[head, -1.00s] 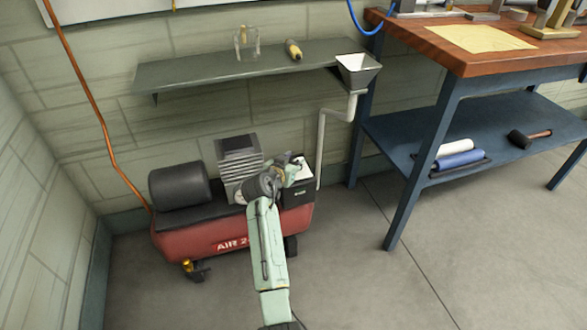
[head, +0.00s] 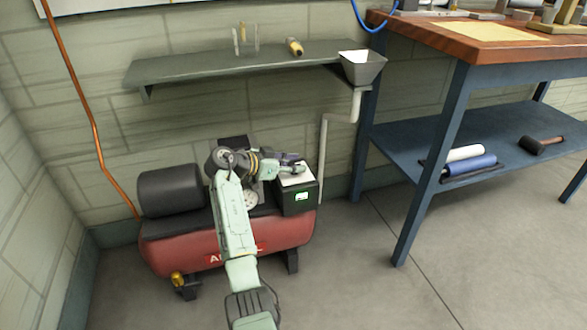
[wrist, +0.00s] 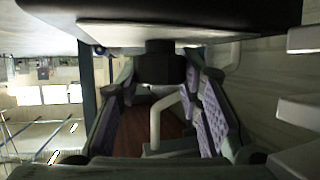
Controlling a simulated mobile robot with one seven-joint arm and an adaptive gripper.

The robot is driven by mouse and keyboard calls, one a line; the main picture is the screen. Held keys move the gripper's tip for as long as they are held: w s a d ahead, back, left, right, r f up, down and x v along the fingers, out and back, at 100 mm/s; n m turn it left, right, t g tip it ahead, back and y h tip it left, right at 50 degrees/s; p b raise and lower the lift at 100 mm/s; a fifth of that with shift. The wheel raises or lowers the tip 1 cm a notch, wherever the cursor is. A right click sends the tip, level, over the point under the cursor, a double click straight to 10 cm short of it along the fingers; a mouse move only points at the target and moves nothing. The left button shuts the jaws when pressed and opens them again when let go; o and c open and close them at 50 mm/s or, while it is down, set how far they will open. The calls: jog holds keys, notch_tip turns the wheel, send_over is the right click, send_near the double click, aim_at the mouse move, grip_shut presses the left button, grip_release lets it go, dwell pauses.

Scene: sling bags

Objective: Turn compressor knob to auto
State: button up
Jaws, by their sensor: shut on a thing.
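The red compressor (head: 180,250) stands on the floor by the wall, with a black control box (head: 299,200) with a pale top at its right end. My gripper (head: 293,167) is at the box's top, reached from the left. In the wrist view a dark round knob (wrist: 163,67) sticks out from a pale panel (wrist: 120,33). My gripper's purple-padded fingers lie on both sides of the knob and are shut on it. The knob's marks and its setting cannot be read. In the head view my gripper and wrist hide the knob.
A wall shelf (head: 230,64) is above the compressor, with a grey funnel (head: 361,70) and pale pipe (head: 323,150) close to the box's right. A workbench (head: 470,60) stands at the right. The floor (head: 350,280) in front is clear.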

dwell(0.4)
jog(key=o, duration=1.2)
jog(key=v, duration=1.2)
jog(key=shift+d, duration=0.1)
